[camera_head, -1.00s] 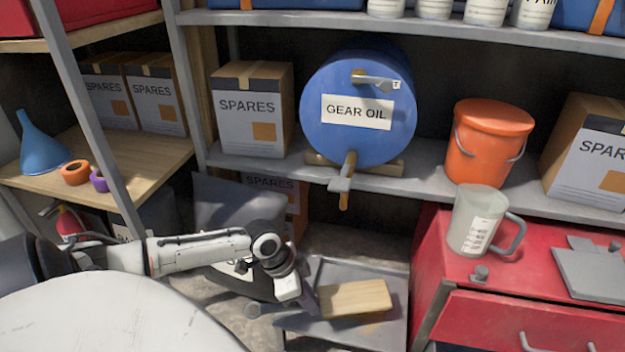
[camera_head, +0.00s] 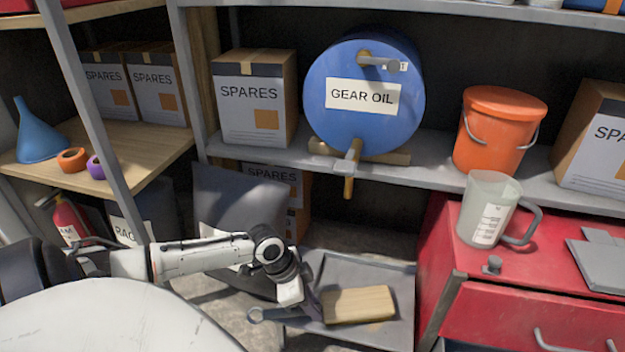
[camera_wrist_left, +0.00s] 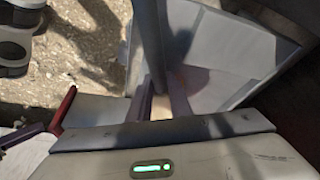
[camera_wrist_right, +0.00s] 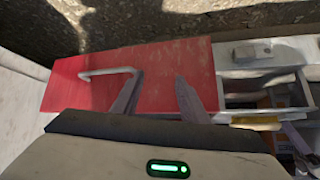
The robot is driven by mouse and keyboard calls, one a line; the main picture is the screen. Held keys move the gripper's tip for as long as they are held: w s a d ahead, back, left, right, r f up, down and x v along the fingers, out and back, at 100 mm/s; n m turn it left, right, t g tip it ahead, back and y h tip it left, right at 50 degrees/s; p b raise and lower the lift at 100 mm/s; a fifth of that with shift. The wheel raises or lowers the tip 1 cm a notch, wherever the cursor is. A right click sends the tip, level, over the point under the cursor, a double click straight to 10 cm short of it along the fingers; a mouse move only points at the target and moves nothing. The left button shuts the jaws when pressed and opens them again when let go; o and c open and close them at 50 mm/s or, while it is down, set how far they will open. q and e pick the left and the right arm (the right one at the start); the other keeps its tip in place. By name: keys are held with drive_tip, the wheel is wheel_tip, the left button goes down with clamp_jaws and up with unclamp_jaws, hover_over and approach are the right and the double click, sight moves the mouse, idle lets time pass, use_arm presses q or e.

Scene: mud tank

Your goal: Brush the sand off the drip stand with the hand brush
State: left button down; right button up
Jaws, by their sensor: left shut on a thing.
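The hand brush, seen as a wooden block (camera_head: 358,304) with a grey ring-ended handle (camera_head: 258,313), is low in the middle of the head view. My left gripper (camera_head: 308,303) is shut on the handle, beside the block's left end. The handle also runs up from between its fingers in the left wrist view (camera_wrist_left: 150,45). The grey tray-like drip stand (camera_head: 385,275) is under the block; whether they touch is unclear. A tan patch, perhaps sand, shows on it in the left wrist view. My right gripper (camera_wrist_right: 158,92) is open and empty in the right wrist view.
A gear oil drum (camera_head: 362,95) with a tap rests on the shelf behind. A red cabinet (camera_head: 460,250) with a jug (camera_head: 488,210) on top bounds the stand at right. A dark bag-like thing (camera_head: 240,215) stands behind my left arm. A red drawer front (camera_wrist_right: 130,75) lies beyond my right gripper.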

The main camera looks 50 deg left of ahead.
use_arm(q)
drive_tip(key=shift+f, duration=0.35)
drive_tip(key=shift+d, duration=0.1)
idle(0.3)
